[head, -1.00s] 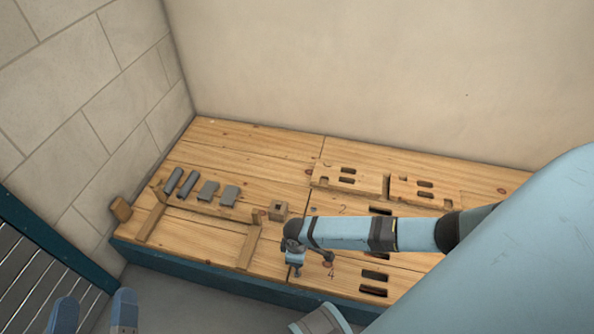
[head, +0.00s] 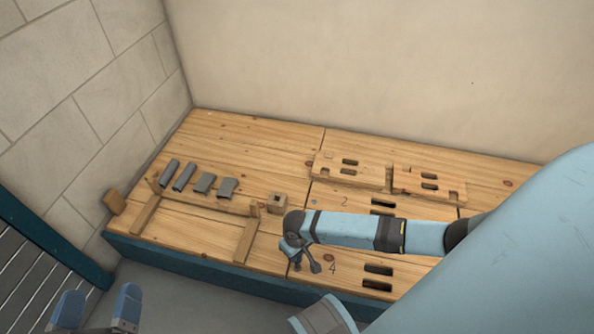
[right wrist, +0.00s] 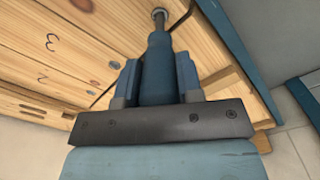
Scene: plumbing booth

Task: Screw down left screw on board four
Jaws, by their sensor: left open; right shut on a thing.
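Board four (head: 350,279), marked with a 4, is the front plank of the bench's right part. My right gripper (head: 306,261) is over its left end, partly hidden by my arm. In the right wrist view the right gripper (right wrist: 157,80) is shut on a dark blue tool (right wrist: 158,62), which stands straight out from between the fingers. A round metal piece (right wrist: 159,14) shows at the tool's far end; I cannot tell whether it is the tool's tip or the left screw. My left gripper (head: 97,308) is open and empty, low at the left, away from the bench.
A wooden rack (head: 200,196) and several grey pieces (head: 184,178) lie on the bench's left part. A small wooden block with a hole (head: 277,203) stands near the middle. Slotted boards (head: 349,172) lie at the back. Walls close off the left and back.

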